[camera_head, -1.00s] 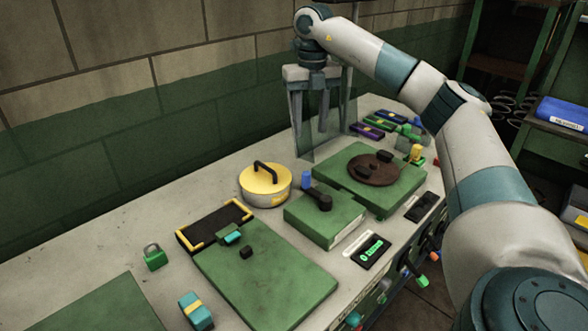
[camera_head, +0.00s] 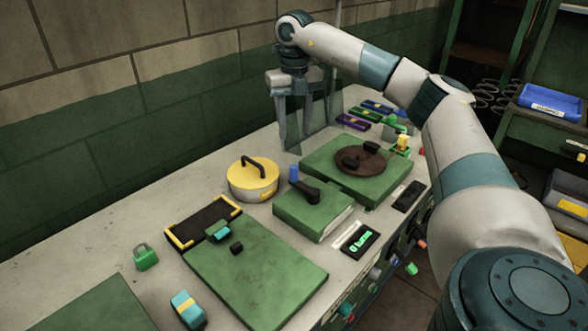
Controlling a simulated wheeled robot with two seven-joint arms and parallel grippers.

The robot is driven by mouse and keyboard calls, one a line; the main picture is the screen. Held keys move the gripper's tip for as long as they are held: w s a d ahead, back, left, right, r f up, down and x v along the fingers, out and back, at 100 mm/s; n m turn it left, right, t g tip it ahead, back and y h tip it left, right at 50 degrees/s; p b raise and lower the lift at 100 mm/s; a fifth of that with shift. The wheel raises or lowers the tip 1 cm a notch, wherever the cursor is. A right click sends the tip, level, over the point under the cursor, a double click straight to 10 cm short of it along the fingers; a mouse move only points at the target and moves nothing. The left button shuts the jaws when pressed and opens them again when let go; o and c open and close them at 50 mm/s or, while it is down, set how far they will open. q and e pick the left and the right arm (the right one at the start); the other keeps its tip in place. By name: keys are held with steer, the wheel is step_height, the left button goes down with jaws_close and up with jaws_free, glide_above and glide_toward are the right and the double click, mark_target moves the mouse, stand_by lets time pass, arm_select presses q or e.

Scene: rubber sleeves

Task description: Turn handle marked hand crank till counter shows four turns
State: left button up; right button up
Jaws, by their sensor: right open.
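The hand crank is a black arm (camera_head: 307,190) with an upright blue handle (camera_head: 293,174), on top of a green box (camera_head: 312,213) in the middle of the bench. A small dark counter (camera_head: 359,240) with green lit characters lies in front of the box; it seems to start with a 0, but the text is too small to read surely. My right gripper (camera_head: 308,138) points down behind the crank, with its fingers apart and empty, clear of the blue handle. No label on the crank is readable. My left gripper is not in view.
A yellow-lidded pot (camera_head: 253,180) stands left of the crank box. A green base with a brown turntable (camera_head: 361,160) stands to its right. A dark display (camera_head: 408,196), a green padlock (camera_head: 146,257) and a large green plate (camera_head: 257,277) lie around. A wall backs the bench (camera_head: 100,228).

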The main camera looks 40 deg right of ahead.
mark_target(294, 166)
step_height(294, 166, down, 9)
steer(key=shift+f+p, duration=0.1)
steer(key=shift+p, duration=1)
step_height(294, 166, down, 4)
steer(key=shift+r+p, duration=0.25)
steer(key=shift+p, duration=0.2)
steer(key=shift+f, duration=0.8)
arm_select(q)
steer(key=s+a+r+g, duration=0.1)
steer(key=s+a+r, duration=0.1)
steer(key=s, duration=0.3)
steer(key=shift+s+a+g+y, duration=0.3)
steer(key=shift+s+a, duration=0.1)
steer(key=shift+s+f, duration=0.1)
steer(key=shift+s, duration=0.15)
arm_select(e)
jaws_close()
